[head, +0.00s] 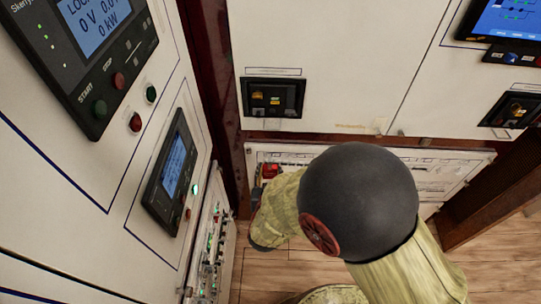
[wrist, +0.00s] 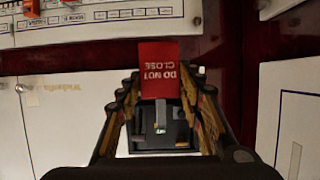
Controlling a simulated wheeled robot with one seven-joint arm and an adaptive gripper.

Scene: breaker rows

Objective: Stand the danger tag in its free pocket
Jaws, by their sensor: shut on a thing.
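The danger tag (wrist: 159,82) is a red card with white "DO NOT CLOSE" lettering, upside down in the wrist view. My gripper (wrist: 158,92) is shut on it, with a finger on each side. In the head view a small red patch (head: 271,170), apparently the tag, shows past my forearm in front of the lower breaker panel. My own arm hides most of the gripper there. I cannot make out the free pocket in either view.
The lower panel (head: 430,172) with breaker rows runs behind my arm; its rows show in the wrist view's upper left (wrist: 95,14). A dark recessed switch (head: 272,97) sits above. The left cabinet (head: 60,200) stands close to my arm. Wooden floor (head: 300,268) lies below.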

